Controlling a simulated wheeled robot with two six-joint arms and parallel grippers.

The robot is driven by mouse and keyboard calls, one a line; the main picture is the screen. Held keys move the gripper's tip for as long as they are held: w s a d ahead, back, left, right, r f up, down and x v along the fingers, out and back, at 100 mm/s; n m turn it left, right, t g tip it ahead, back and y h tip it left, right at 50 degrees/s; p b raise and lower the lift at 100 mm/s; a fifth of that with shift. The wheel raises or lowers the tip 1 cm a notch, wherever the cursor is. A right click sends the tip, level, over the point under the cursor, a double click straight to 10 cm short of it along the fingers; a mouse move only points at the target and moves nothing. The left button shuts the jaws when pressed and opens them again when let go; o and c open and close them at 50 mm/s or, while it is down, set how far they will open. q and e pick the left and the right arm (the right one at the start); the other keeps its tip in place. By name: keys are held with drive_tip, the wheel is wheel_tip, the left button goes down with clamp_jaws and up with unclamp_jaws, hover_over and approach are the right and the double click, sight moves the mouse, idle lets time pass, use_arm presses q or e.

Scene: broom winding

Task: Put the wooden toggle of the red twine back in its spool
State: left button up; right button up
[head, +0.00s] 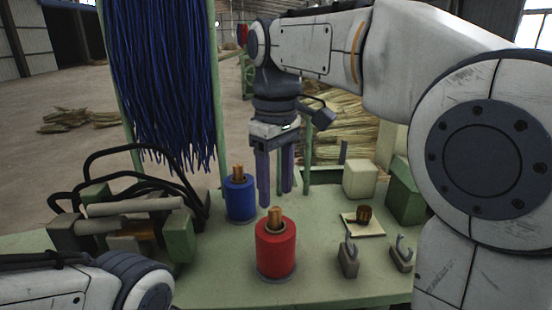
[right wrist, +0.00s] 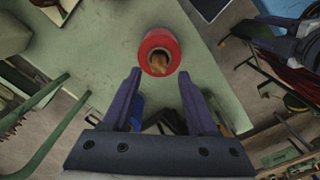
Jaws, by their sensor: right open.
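The red twine is wound on a spool (head: 276,250) standing upright near the middle of the green table. A wooden toggle (head: 276,220) stands upright in the spool's top opening. In the right wrist view the red spool (right wrist: 147,44) lies just beyond the fingertips, with the toggle (right wrist: 160,64) in its centre hole. My right gripper (head: 275,199) is open and empty, pointing down, behind the red spool in the head view. Its fingers (right wrist: 160,76) are apart and nothing is between them.
A blue spool (head: 240,200) with its own wooden toggle stands behind and left of the red one. Two grey hooked holders (head: 348,259), a small board (head: 372,229) and pale and green blocks stand to the right. Black hoses and blocks crowd the left. Blue strands (head: 165,80) hang behind.

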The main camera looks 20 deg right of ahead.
sight(276, 210)
wheel_tip(276, 210, up, 6)
drive_tip(key=s+a+f, duration=0.4)
drive_tip(key=f, duration=0.2)
drive_tip(key=s+a+f, duration=0.3)
drive_tip(key=a+f, duration=0.1)
drive_tip(key=f, duration=0.3)
drive_tip(key=s+f+y, duration=0.1)
drive_tip(key=s+f, duration=1)
drive_tip(key=f, duration=0.1)
drive_tip(key=shift+s+d+n, duration=0.2)
drive_tip(key=shift+s+n, duration=0.1)
drive_tip(key=shift+f, duration=0.15)
